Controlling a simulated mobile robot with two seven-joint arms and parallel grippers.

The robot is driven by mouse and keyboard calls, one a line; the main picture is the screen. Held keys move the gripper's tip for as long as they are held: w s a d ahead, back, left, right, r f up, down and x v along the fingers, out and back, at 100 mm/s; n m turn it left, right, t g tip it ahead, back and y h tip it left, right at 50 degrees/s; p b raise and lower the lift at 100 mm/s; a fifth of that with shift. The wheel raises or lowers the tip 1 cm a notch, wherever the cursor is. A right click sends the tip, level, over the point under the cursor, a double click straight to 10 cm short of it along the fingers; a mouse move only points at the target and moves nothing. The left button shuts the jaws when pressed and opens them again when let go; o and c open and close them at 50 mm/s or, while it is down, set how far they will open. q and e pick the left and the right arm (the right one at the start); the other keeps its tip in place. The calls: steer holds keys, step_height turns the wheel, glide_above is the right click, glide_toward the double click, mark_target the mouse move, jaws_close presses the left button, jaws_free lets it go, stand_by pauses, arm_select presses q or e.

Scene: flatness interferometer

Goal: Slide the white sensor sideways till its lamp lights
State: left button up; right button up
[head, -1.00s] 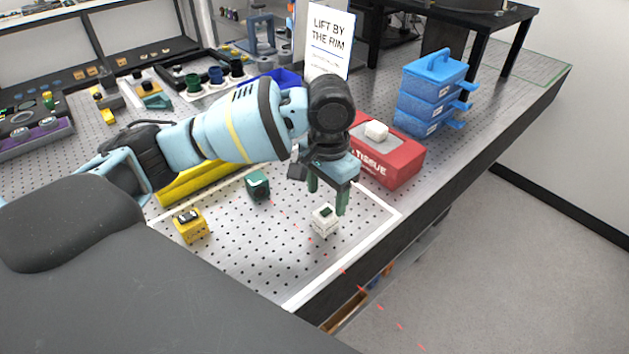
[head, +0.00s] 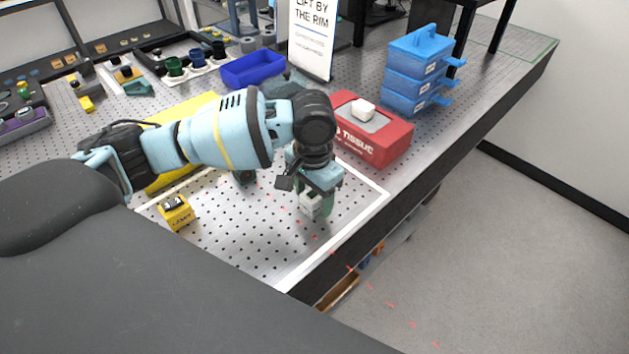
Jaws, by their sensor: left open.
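The white sensor (head: 309,203) stands on the perforated metal table, inside the white-taped area near its right side. My left gripper (head: 315,206) points down over it, with its green fingers lowered around the sensor. The fingers are open, and I cannot tell whether either touches it. The gripper hides the sensor's top, so no lamp on it shows. A yellow block (head: 176,212) with a dark top stands to the left in the same area. A dark green block (head: 244,177) is partly hidden behind my left arm. My right gripper is not in view.
A red tissue box (head: 372,140) stands just behind the gripper. Blue stacked drawers (head: 416,85), a blue bin (head: 252,70) and a white sign (head: 312,38) are farther back. The table's edge is close on the right. Bare table lies between the yellow block and sensor.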

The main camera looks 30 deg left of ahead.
arm_select(q)
steer(key=shift+f, duration=0.7)
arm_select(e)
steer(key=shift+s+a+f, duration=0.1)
arm_select(q)
steer(key=c, duration=1.3)
